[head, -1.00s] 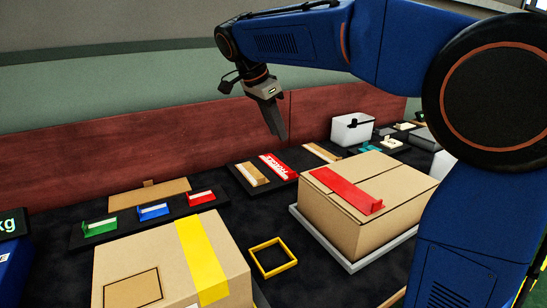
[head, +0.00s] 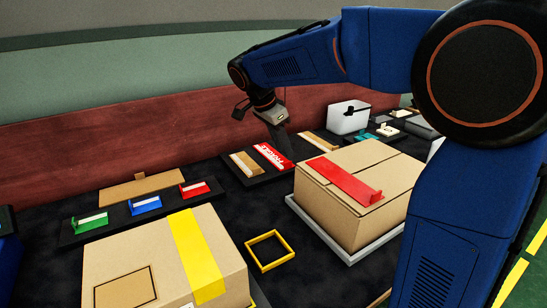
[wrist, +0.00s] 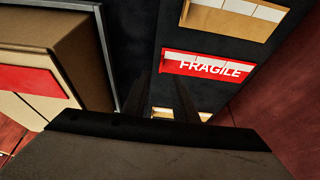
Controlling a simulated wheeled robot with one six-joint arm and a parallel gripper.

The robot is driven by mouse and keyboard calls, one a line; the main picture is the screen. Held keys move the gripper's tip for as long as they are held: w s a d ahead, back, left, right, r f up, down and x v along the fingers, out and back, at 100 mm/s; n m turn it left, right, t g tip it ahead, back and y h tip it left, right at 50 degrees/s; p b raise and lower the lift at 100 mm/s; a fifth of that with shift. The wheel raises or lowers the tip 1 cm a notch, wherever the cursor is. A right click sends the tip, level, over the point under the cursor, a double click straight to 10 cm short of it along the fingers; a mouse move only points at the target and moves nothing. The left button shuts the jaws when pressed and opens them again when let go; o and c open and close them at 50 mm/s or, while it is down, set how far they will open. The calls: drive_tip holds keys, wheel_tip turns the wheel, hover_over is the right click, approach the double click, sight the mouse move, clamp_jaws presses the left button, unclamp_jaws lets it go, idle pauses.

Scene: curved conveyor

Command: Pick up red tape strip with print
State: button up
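The red tape strip with white "FRAGILE" print (head: 272,156) lies on a dark tray near the red wall, beside a tan strip. It also shows in the wrist view (wrist: 208,66), right of the fingertips, with its print facing up. My gripper (head: 285,151) points down over the right end of the strip in the head view. In the wrist view its two dark fingers (wrist: 171,78) stand a little apart with nothing between them. The height of the fingertips above the strip is hard to tell.
A tan strip (head: 245,163) lies left of the printed strip; another tan one (head: 318,143) lies to its right. A large carton with a plain red strip (head: 342,178) stands nearby on a grey plate. Green, blue and red pieces (head: 195,189) sit on another tray. The red wall (head: 120,153) runs behind.

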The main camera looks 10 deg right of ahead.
sight(286, 158)
drive_tip(key=shift+a+x, duration=0.15)
drive_tip(key=shift+x, duration=1.25)
drive_tip(key=shift+a+x, duration=0.15)
drive_tip(key=shift+x, duration=1.3)
drive_tip(key=shift+f, duration=0.15)
clamp_jaws()
